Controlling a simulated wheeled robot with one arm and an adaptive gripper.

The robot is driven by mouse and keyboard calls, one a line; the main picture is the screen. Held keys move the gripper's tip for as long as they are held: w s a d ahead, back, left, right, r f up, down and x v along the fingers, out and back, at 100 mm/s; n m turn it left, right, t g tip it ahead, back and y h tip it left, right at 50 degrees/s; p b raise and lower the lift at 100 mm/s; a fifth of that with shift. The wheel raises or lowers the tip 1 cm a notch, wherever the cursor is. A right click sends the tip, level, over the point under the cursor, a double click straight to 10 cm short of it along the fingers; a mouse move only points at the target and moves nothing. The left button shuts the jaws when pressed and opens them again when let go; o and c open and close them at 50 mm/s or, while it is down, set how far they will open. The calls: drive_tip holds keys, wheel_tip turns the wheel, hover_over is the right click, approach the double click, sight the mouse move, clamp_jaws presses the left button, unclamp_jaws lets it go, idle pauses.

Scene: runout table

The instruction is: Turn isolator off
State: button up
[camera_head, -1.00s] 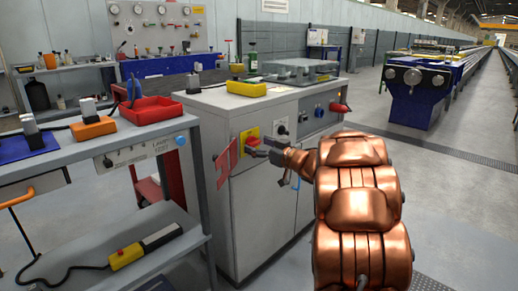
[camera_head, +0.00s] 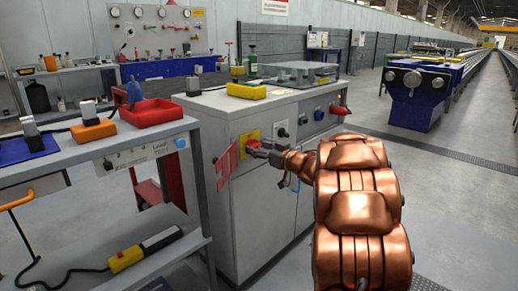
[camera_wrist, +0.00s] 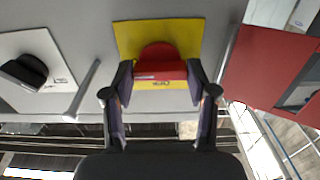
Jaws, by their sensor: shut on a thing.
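The isolator has a red knob (camera_wrist: 160,62) on a yellow plate (camera_wrist: 130,35); the plate also shows in the head view (camera_head: 246,137) on the front of a grey cabinet. My gripper (camera_wrist: 160,80) is shut on the red knob, with one finger at each side of it in the wrist view. In the head view my gripper (camera_head: 258,149) reaches the yellow plate from the right and partly hides the knob. Small lettering on the plate is too small to read.
A red panel (camera_head: 227,163) sticks out left of the isolator; it also shows in the wrist view (camera_wrist: 265,65). A black knob (camera_head: 282,132) on a white plate sits to the right. A workbench (camera_head: 150,135) stands at the left. The floor at the right is clear.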

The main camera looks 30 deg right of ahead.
drive_tip(key=n+p, duration=0.1)
drive_tip(key=n, duration=0.3)
drive_tip(key=shift+r, duration=0.1)
drive_tip(key=n, duration=0.4)
drive_tip(key=shift+n+b, duration=0.3)
drive_tip(key=n+b, duration=0.4)
drive_tip(key=n, duration=0.5)
idle(0.4)
drive_tip(key=o, duration=1.2)
drive_tip(key=shift+c, duration=0.2)
